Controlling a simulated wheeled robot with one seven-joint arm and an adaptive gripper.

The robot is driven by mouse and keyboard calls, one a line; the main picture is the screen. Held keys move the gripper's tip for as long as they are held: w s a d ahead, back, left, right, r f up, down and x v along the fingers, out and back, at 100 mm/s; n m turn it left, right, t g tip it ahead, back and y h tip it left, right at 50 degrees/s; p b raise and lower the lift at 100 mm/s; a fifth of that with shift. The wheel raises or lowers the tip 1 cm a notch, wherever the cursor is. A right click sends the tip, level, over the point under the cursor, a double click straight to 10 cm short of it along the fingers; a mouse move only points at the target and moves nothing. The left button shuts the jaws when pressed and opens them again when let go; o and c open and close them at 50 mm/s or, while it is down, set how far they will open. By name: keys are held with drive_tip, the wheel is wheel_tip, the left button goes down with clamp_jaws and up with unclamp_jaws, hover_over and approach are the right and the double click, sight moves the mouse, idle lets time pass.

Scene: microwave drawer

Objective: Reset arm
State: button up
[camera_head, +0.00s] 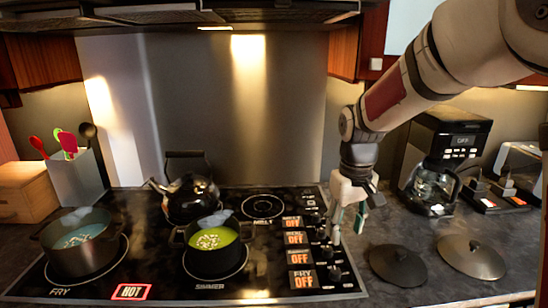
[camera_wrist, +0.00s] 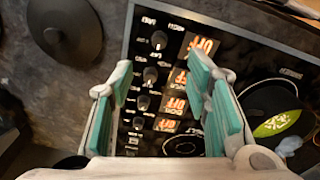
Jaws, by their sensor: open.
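My gripper (camera_head: 347,222) hangs from my arm above the right side of the black stovetop (camera_head: 150,281), close to its column of knobs and lit OFF displays. In the wrist view my gripper (camera_wrist: 160,90) has its teal-padded fingers apart with nothing between them. The knobs (camera_wrist: 150,75) and OFF displays (camera_wrist: 180,78) show below and between the fingers. I cannot tell whether a fingertip touches a knob.
A steaming pot (camera_head: 80,250) and a pot of green soup (camera_head: 212,262) stand on burners, with a kettle (camera_head: 191,195) behind. Two dark lids (camera_head: 398,265) (camera_head: 471,257) lie right of the stove. A coffee maker (camera_head: 447,150) stands at the back right.

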drive_tip(key=s+r+m+t, duration=0.1)
drive_tip(key=s+r, duration=0.4)
drive_tip(key=s, duration=0.7)
drive_tip(key=s+r+m+t, duration=0.1)
drive_tip(key=s+r+t, duration=0.2)
drive_tip(key=s, duration=0.9)
drive_tip(key=shift+s+d+r+m, duration=0.15)
drive_tip(key=shift+s+r+m, duration=0.2)
drive_tip(key=shift+r, duration=0.6)
drive_tip(key=shift+w, duration=0.15)
